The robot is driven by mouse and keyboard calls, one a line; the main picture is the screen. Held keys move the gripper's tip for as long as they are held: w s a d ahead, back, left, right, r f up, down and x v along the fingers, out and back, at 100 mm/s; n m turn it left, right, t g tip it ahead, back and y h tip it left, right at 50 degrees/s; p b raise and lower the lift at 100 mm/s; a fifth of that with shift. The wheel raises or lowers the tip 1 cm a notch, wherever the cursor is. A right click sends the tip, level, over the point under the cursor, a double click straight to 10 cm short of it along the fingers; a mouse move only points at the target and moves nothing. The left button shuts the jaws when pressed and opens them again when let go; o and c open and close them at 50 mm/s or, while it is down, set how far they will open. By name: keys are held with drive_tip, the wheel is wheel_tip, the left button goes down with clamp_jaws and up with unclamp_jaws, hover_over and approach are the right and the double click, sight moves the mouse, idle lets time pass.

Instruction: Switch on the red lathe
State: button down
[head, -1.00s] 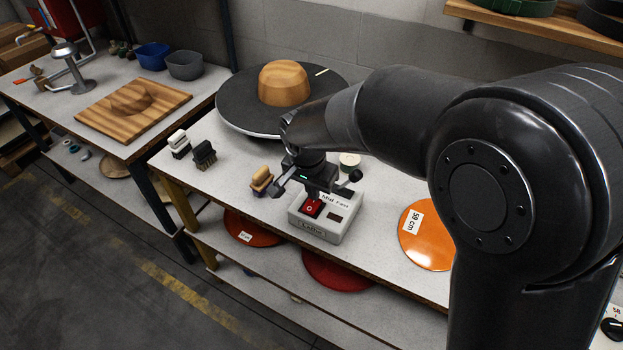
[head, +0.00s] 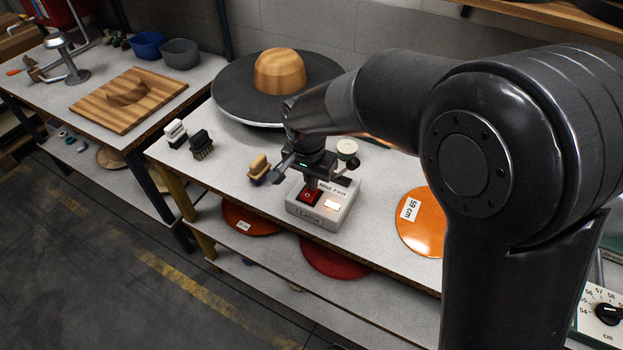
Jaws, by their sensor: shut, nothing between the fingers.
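A pale grey control box (head: 318,218) labelled "Lathe" stands at the front edge of the middle bench. On its top are a red switch (head: 308,196) and a small window (head: 332,204) that glows pale. My gripper (head: 309,186) is shut and empty, pointing down right at the red switch; I cannot tell whether its tips touch the switch. Behind it, a dark round turntable (head: 235,100) carries a wooden hat block (head: 280,71). The gripper hides part of the box's top.
Brushes (head: 201,145) and a tan-topped brush (head: 258,167) stand left of the box. A white round pot (head: 347,149) is behind it. My arm covers much of the right side.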

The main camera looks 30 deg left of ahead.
sight(306, 196)
drive_tip(key=shift+s, duration=0.8)
drive_tip(key=shift+r, duration=0.2)
wheel_tip(306, 196, up, 14)
drive_tip(key=s, duration=0.2)
drive_tip(key=shift+s+f, duration=0.2)
drive_tip(key=shift+w, duration=0.1)
drive_tip(key=shift+w+r+t, duration=0.1)
drive_tip(key=shift+w+t, duration=0.3)
drive_tip(key=shift+w, duration=0.2)
